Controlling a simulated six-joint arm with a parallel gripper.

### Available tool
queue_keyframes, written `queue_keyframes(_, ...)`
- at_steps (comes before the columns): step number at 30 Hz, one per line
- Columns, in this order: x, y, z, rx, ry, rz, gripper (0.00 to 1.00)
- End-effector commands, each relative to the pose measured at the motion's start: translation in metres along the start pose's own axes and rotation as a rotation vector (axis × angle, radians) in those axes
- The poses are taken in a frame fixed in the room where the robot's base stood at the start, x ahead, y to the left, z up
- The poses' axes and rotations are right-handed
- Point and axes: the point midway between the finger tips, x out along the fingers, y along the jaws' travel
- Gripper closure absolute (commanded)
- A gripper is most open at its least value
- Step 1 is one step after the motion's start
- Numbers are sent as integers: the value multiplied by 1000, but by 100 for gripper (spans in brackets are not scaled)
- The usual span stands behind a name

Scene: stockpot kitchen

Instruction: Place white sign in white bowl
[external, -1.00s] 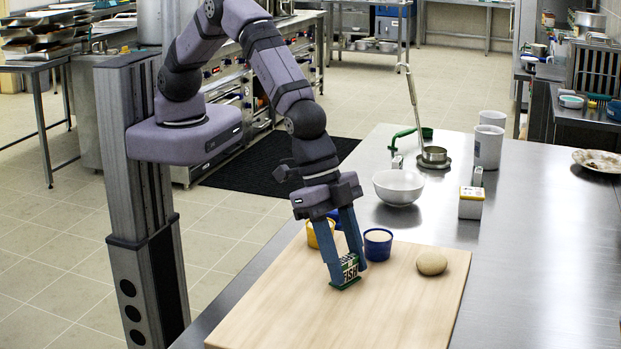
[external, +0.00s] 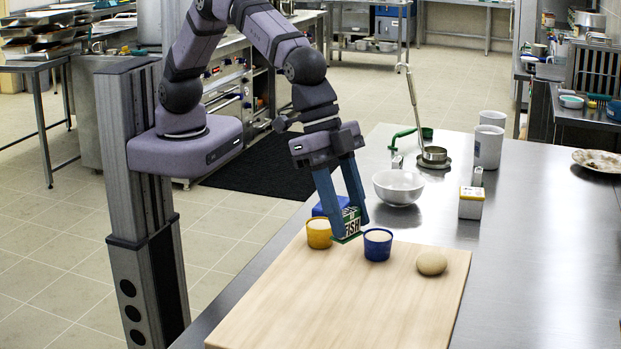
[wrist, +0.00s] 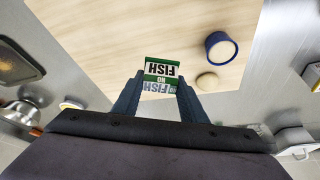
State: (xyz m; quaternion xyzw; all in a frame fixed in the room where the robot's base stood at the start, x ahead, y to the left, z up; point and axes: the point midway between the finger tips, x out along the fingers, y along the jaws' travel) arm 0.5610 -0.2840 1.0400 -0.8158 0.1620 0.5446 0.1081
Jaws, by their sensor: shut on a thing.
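My gripper (external: 347,228) is shut on a small sign (external: 351,223), white with dark "FISH" lettering and green edges. It holds the sign in the air above the far part of the cutting board, between the yellow cup and the blue cup in the picture. In the wrist view the sign (wrist: 161,74) sits between the fingertips, its lettering upside down. The white bowl (external: 398,188) stands on the steel table beyond the board, to the right of my gripper. It looks empty from here.
A yellow cup (external: 318,233) and a blue cup (external: 377,245) stand near the board's far edge, with a dough ball (external: 431,262) to the right. A ladle (external: 434,154), a white-and-yellow box (external: 471,203) and white mugs (external: 488,147) stand around the bowl. The board's (external: 330,310) near part is clear.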

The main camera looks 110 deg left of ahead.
Motion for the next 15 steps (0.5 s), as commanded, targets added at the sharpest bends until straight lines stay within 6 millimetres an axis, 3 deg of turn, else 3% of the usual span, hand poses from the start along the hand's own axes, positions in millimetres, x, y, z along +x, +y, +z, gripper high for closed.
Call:
queue_keyframes(10,-8,-2,-3,-3,-1,-1,87)
queue_keyframes(15,-5,-23,-4,-36,0,-15,87)
